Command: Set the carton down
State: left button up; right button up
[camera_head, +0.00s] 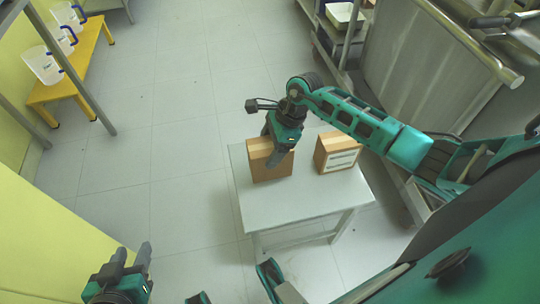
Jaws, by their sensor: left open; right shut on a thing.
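A brown carton (258,165) is over the left back part of a small white table (290,205). My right gripper (273,158) reaches down from above and is shut on this carton, covering part of it. The carton looks upright; I cannot tell whether its underside touches the tabletop. A second brown carton (336,152) with a white label stands on the table to the right, apart from the held one. My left gripper (132,256) is open and empty at the bottom left, far from the table.
The table's front part is bare. A yellow bench (75,75) with clear jugs (42,64) stands at the upper left. A metal cabinet (410,60) and a shelf with a white tray (344,13) are at the upper right. The tiled floor between is free.

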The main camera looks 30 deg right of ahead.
notch_tip(320, 180, down, 4)
jog(key=shift+r+b, duration=0.15)
jog(key=shift+b, duration=0.3)
jog(key=shift+r, duration=0.1)
jog(key=o, duration=1.6)
